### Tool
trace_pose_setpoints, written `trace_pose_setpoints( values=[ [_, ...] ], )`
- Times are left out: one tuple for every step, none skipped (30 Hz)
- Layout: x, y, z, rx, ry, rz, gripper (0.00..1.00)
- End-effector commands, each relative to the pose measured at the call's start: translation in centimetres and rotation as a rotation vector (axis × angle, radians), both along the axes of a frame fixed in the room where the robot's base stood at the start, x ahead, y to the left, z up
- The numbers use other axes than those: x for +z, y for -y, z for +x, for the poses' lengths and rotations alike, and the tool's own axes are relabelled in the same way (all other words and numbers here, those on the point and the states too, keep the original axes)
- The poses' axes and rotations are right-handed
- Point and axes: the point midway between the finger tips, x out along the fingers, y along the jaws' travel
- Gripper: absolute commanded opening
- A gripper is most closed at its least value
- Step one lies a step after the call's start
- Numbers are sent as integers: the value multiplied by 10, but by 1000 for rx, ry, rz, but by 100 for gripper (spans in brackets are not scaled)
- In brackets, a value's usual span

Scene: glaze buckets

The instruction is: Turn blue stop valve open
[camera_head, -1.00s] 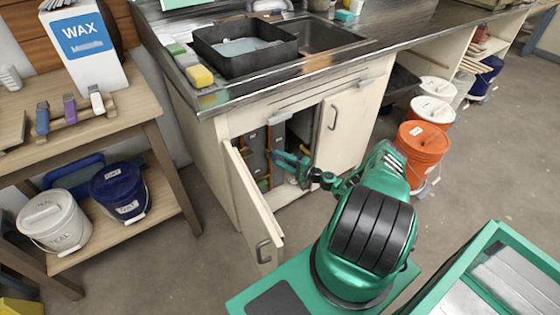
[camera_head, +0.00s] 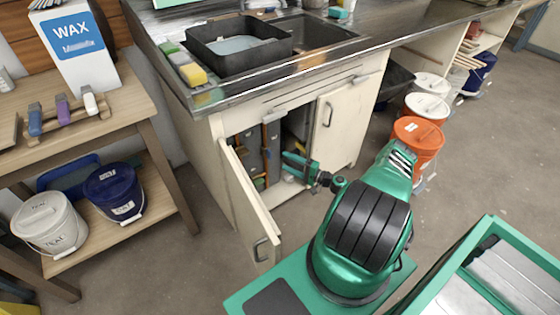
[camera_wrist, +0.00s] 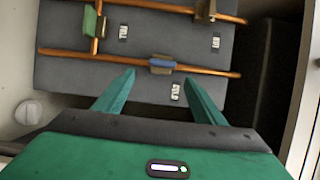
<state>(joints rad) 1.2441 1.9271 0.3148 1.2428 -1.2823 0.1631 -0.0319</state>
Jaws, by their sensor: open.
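In the wrist view a blue valve handle (camera_wrist: 162,65) sits on the lower copper pipe (camera_wrist: 205,71), lying roughly along the pipe. The pipe runs across a dark grey panel (camera_wrist: 70,75) inside the cabinet. A green valve handle (camera_wrist: 90,20) is at the upper left and a brown one (camera_wrist: 205,10) at the upper right. My gripper (camera_wrist: 158,85) is open and empty, its two green fingers reaching toward the blue handle from below, apart from it in the picture. In the head view my gripper (camera_head: 292,162) is in the cabinet opening; the blue handle cannot be made out there.
The left cabinet door (camera_head: 250,205) stands open beside my arm; the right door (camera_head: 335,120) is also part of the front. A white knob (camera_wrist: 28,112) shows at the left in the wrist view. Orange bucket (camera_head: 418,135) and white buckets stand to the right.

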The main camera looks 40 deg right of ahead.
Motion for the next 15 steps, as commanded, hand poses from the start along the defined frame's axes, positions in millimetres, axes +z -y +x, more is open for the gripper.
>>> trace_pose_setpoints(
  values=[
    [0, 4, -8, -2, 0, 1, 64],
    [0, 6, -13, -2, 0, 0, 64],
    [-1, 8, -18, -2, -1, 0, 64],
    [-1, 10, -21, -2, -1, 0, 64],
    [-1, 11, -25, -2, -2, -1, 64],
    [-1, 12, -28, -2, -1, 0, 64],
    [-1, 13, -31, -1, -1, 0, 64],
    [-1, 14, -33, -1, -1, 0, 64],
    [-1, 14, -35, -1, -1, 0, 64],
    [-1, 15, -36, -1, -1, 0, 64],
    [-1, 15, -37, 0, 0, 0, 64],
    [-1, 15, -37, 0, 0, 0, 64],
    [-1, 15, -38, 0, 0, 0, 64],
    [-1, 15, -38, 0, 0, 0, 64],
    [-1, 15, -38, 0, -1, 0, 64]
  ],
)
